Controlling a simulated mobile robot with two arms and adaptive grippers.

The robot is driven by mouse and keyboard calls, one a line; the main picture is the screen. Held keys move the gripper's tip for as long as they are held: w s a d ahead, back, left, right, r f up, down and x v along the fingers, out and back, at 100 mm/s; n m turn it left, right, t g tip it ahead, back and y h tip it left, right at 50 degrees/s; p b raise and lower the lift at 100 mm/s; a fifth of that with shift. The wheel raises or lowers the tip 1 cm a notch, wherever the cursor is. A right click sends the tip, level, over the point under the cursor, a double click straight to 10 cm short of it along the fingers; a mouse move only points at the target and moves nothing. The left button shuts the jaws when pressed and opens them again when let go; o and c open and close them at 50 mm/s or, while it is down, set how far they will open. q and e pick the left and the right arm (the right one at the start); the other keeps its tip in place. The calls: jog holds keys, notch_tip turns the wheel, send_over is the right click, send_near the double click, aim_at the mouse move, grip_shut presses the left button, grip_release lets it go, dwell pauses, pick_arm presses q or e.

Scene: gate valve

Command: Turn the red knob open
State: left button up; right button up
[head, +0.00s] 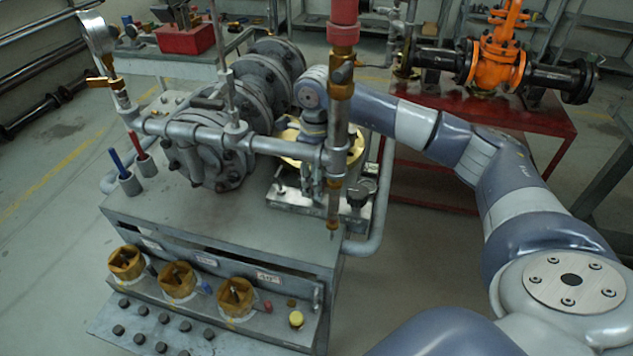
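The red part that best fits the knob (343,22) is at the top centre of the head view, on top of a vertical brass-and-steel pipe. The top edge of the picture cuts it off. My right arm comes in from the right and passes behind this pipe. My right gripper (309,180) points down just left of the pipe, well below the red part. Pipework partly hides its fingers, so I cannot tell whether they are open. My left gripper is not in view.
A grey bench (245,235) carries flanged pipes and a brass-coloured disc (357,150) behind my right gripper. Several brass valves (176,282) line its front. A red table (545,120) with an orange valve (497,62) stands at the back right. Floor is open at left.

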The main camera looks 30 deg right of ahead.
jog(key=shift+o, duration=0.6)
jog(key=shift+r, duration=0.1)
notch_tip(320, 180, up, 12)
dwell(0.5)
